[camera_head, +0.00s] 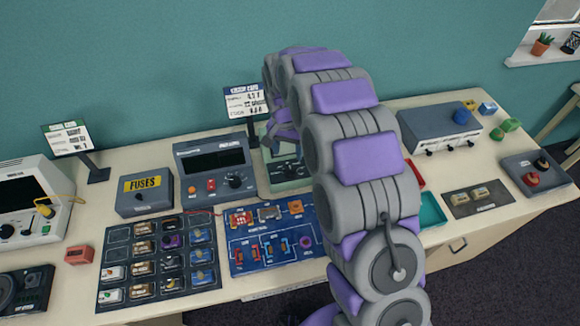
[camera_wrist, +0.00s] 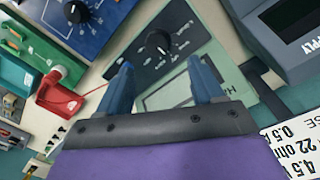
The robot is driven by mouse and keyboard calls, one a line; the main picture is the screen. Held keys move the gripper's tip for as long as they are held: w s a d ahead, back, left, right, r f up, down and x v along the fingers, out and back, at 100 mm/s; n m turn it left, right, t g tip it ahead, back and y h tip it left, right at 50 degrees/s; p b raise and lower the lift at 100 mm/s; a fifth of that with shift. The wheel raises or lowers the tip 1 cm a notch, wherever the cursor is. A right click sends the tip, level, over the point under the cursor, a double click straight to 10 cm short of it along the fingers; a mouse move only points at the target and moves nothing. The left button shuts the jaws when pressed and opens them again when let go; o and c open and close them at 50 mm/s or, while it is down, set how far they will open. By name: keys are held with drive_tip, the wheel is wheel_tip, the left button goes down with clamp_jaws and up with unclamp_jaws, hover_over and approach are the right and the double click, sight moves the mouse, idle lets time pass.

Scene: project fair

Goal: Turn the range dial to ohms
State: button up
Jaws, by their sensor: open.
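The meter (camera_head: 288,170) has a pale green case and stands near the back of the table, partly hidden by my arm in the head view. In the wrist view its round black range dial (camera_wrist: 159,42) sits on a dark panel (camera_wrist: 150,65) with white labels, too small to read surely. A white mark on the dial points toward the meter's grey screen (camera_wrist: 168,92). My gripper (camera_wrist: 162,76) is open and empty, its blue fingers apart on either side of the screen in the picture. The dial lies beyond the fingertips; no contact shows.
The dark power supply (camera_head: 212,165) stands left of the meter, with a sign (camera_head: 246,103) behind. A blue board (camera_head: 268,250) lies in front. A red object (camera_wrist: 58,95) with a cord shows in the wrist view. A grey-blue box (camera_head: 440,128) stands to the right.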

sight(290, 169)
drive_tip(key=f, duration=0.5)
drive_tip(key=d+f+b, duration=0.1)
drive_tip(key=f, duration=0.2)
drive_tip(key=shift+s, duration=0.1)
drive_tip(key=shift+a+f, duration=0.1)
drive_tip(key=shift+a, duration=0.3)
drive_tip(key=shift+c, duration=0.4)
drive_tip(key=shift+d, duration=0.35)
drive_tip(key=c, duration=1)
drive_tip(key=shift+a, duration=0.1)
drive_tip(key=shift+n, duration=0.3)
drive_tip(key=shift+n+p, duration=1.1)
drive_tip(key=shift+n, duration=0.1)
drive_tip(key=shift+a+n+p, duration=0.1)
drive_tip(key=shift+n+p, duration=0.85)
drive_tip(key=shift+n, duration=0.95)
